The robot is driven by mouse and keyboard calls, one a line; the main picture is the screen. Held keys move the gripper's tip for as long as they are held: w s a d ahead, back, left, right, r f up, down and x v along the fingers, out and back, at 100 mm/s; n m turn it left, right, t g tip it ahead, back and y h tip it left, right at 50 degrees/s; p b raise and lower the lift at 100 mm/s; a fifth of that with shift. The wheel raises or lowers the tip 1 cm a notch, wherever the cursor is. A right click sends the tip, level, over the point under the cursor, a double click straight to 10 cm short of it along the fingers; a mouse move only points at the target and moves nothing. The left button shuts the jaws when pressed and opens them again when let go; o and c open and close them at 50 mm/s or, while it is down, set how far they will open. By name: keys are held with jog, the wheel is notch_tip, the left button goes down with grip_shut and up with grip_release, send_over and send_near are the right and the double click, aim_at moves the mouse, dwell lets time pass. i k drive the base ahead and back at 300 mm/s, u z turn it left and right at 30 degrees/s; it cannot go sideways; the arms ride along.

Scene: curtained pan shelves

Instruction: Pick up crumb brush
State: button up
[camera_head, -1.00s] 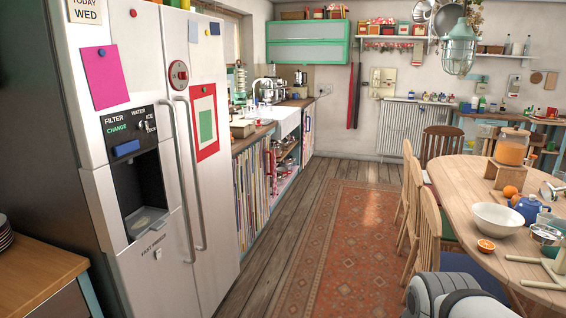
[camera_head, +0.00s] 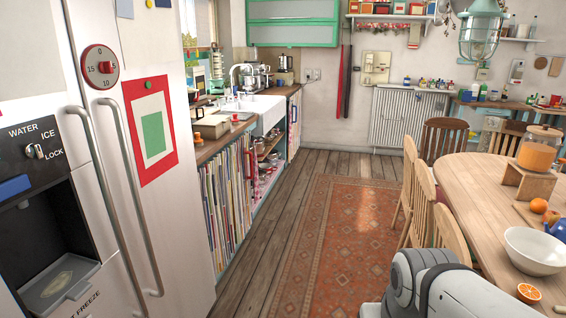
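I cannot make out a crumb brush in the head view. My gripper is not in view; only a white and grey part of my own arm shows at the bottom right. The curtained shelves (camera_head: 231,196) under the counter stand along the left wall, with a striped curtain drawn over most of them. An open part of the shelves (camera_head: 268,160) shows pans and other small items, too small to tell apart.
A fridge (camera_head: 165,225) stands close on the left. A wooden table (camera_head: 480,205) with a white bowl (camera_head: 535,250) and chairs (camera_head: 422,190) is on the right. A rug (camera_head: 335,245) lies on the free floor between. A white sink (camera_head: 262,110) is farther back.

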aim_at(197, 143)
jog(key=z, duration=0.05)
jog(key=i, duration=4.45)
jog(key=u, duration=2.65)
jog(key=i, duration=1.05)
